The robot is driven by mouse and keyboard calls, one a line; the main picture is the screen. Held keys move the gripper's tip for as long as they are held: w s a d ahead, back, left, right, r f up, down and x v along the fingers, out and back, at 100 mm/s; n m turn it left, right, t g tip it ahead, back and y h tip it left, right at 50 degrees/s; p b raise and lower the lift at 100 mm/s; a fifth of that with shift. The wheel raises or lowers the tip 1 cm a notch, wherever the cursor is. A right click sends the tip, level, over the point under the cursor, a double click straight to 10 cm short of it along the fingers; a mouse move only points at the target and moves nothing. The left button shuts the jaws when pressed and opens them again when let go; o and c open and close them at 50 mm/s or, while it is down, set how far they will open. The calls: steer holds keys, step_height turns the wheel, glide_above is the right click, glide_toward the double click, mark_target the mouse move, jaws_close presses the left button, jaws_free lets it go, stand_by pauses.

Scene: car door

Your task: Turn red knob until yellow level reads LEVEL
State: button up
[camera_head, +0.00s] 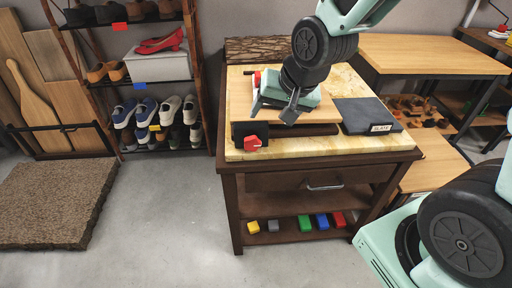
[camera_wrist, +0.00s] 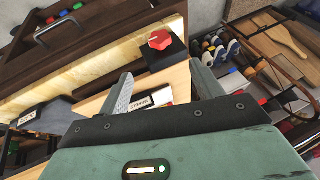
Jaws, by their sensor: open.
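The red knob (camera_head: 252,143) sits on the front of a black block (camera_head: 237,131) at the left front of the workbench. In the wrist view the red knob (camera_wrist: 160,40), with a pale mark on its face, is ahead of the fingertips on its black block (camera_wrist: 168,55). My gripper (camera_head: 274,106) is open and empty above the wooden board (camera_head: 312,129), behind the knob and apart from it. In the wrist view the fingers of my gripper (camera_wrist: 163,76) are spread, with the knob beyond the gap. I cannot make out a yellow level; my gripper hides part of the board.
A dark slab labelled SLATE (camera_head: 367,115) lies right of the board. A rough log-like piece (camera_head: 262,50) lies at the back. Several coloured blocks (camera_head: 304,224) are on the lower shelf. A shoe rack (camera_head: 160,85) stands left; the floor in front is clear.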

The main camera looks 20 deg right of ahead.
mark_target(254, 141)
steer(key=b+x, duration=0.2)
steer(key=x, duration=1.2)
steer(key=shift+w+f, duration=0.15)
steer(key=shift+f, duration=0.25)
steer(key=c, duration=1)
